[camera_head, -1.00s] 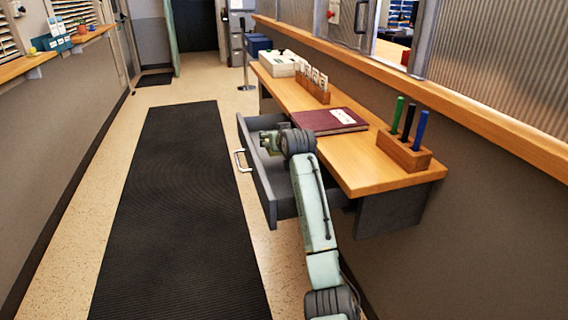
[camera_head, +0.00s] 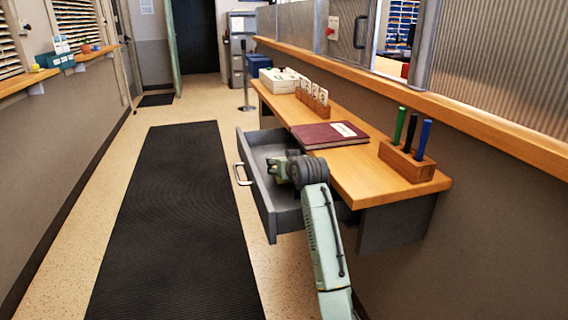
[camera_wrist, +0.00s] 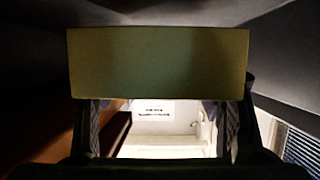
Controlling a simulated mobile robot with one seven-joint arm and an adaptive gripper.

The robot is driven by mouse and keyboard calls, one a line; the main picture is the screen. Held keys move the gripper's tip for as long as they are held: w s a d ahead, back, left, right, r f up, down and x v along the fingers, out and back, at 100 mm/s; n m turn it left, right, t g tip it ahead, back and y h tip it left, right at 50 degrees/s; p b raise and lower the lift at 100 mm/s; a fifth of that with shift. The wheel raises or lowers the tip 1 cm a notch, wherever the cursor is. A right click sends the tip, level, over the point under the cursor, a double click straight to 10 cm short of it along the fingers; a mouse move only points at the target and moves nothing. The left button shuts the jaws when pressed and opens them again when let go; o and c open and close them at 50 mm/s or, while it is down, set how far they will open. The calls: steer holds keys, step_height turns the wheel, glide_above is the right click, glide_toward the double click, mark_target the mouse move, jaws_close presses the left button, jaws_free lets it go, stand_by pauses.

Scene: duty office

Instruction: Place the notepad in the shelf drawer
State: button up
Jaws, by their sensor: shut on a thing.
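The notepad (camera_wrist: 158,62) looks to be the flat olive-yellow rectangular block across the top of the wrist view. My gripper (camera_wrist: 160,106) is shut on it, with a finger at each side below its lower edge. In the head view my gripper (camera_head: 278,168) is within the open shelf drawer (camera_head: 263,196), close to its desk side; the notepad is hardly visible there. The dark grey drawer is pulled out from under the wooden desk, its metal handle on the left. Whether the notepad touches the drawer floor cannot be told.
The desk top (camera_head: 362,180) overhangs the drawer at right. On it are a maroon book (camera_head: 325,135), a pen block (camera_head: 408,163) with several markers, a stamp rack (camera_head: 312,99) and a white box (camera_head: 278,81). A black mat (camera_head: 180,220) lies on the clear floor at left.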

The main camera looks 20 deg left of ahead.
steer(key=shift+f, duration=0.25)
steer(key=o, duration=1)
steer(key=shift+r, duration=0.15)
steer(key=shift+r+b+v, duration=0.15)
steer(key=shift+b+v, duration=0.2)
steer(key=shift+v, duration=1.65)
steer(key=shift+r+b+v, duration=0.15)
steer(key=shift+b+v, duration=0.15)
steer(key=shift+v, duration=1.65)
steer(key=shift+w, duration=0.1)
